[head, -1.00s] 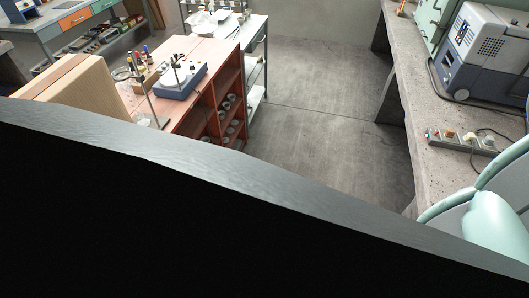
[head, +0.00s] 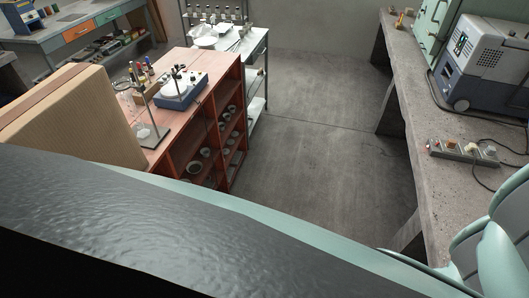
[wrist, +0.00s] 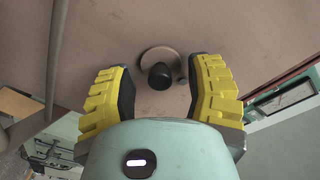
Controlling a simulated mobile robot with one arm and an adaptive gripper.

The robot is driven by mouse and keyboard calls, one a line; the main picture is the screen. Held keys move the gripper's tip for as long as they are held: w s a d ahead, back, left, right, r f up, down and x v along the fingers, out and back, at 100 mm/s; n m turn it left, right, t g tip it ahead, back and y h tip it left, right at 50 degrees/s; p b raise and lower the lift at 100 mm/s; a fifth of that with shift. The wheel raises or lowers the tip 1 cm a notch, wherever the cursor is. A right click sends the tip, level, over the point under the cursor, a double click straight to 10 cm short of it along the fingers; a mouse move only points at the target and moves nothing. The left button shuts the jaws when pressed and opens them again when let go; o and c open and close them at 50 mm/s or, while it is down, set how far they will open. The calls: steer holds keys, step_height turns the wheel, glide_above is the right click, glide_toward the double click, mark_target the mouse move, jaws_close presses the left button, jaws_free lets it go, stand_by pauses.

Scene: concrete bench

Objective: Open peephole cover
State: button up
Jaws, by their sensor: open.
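In the wrist view, a dark, rounded knob-like piece (wrist: 161,75) stands out from a flat brownish panel (wrist: 115,35). A ring-shaped plate (wrist: 158,54) shows around and above it, and I take this fitting to be the peephole cover. A small dark stub sits just right of the knob. My gripper (wrist: 160,85) is open, with one yellow ridged finger on each side of the knob. Gaps show between the knob and both fingers; I cannot tell the depth. The peephole hole itself is not visible. The head view shows neither the fitting nor my gripper.
In the head view, a concrete bench (head: 425,160) on the right carries a blue-grey machine (head: 485,65) and a power strip (head: 463,152). Open floor (head: 310,150) lies between. A large grey surface fills the foreground.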

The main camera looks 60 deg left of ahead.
steer(key=shift+w+d, duration=0.1)
steer(key=shift+d, duration=0.1)
jaws_close()
stand_by(0.5)
